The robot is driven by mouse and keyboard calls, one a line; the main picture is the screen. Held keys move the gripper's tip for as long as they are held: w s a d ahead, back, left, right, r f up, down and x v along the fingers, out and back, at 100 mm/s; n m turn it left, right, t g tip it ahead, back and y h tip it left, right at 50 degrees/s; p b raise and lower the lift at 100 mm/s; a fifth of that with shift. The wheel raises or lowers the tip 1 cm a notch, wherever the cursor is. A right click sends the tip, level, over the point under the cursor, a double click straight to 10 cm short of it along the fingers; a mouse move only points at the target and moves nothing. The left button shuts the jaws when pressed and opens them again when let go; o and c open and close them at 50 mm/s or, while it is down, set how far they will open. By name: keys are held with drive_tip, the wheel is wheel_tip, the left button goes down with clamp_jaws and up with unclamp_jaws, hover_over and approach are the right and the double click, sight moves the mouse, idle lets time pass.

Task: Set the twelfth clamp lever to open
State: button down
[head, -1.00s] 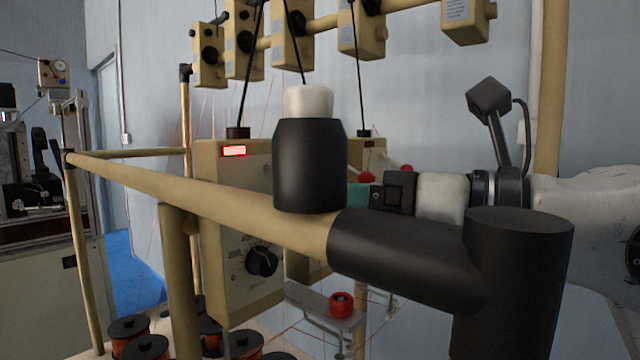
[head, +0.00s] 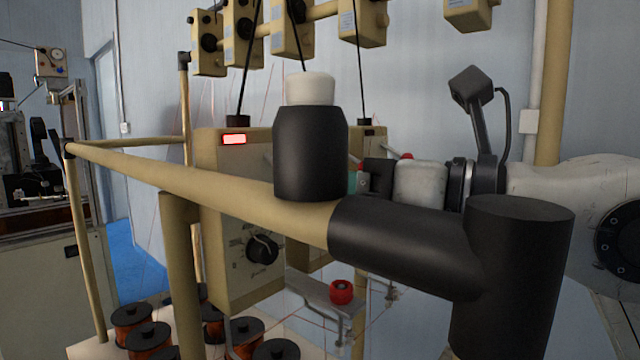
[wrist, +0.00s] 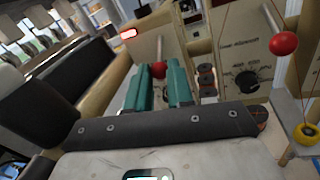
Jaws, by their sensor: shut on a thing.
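A clamp lever with a red ball knob (wrist: 160,69) stands on a beige winder box (wrist: 140,55). In the wrist view the knob shows between the far ends of my gripper's two teal fingers (wrist: 166,82). My gripper is shut on this lever. In the head view the teal fingers (head: 360,181) are partly hidden behind the black post fitting, and the held knob cannot be made out. A second lever with a red knob (wrist: 284,43) slants from the neighbouring box. No lever number is readable.
A beige rail (head: 200,180) with black fittings (head: 310,155) crosses in front of the boxes. A red roller (head: 341,291) sits on a bracket below. Several copper spools (head: 148,336) stand low at left. Beige tensioner units (head: 292,28) hang above, with thin wires running down.

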drive_tip(key=shift+r, duration=0.15)
wheel_tip(320, 180, up, 6)
drive_tip(key=m+g+h+p, duration=0.1)
drive_tip(key=g+h+p, duration=0.4)
drive_tip(key=h+p, duration=0.3)
drive_tip(key=shift+w+a+p, duration=0.25)
drive_tip(key=shift+w+p, duration=0.05)
drive_tip(key=shift+p, duration=1.8)
drive_tip(key=c, duration=1)
unclamp_jaws()
drive_tip(key=b+v, duration=0.2)
drive_tip(key=v, duration=0.8)
drive_tip(key=shift+r+b, duration=0.3)
drive_tip(key=shift+r, duration=0.1)
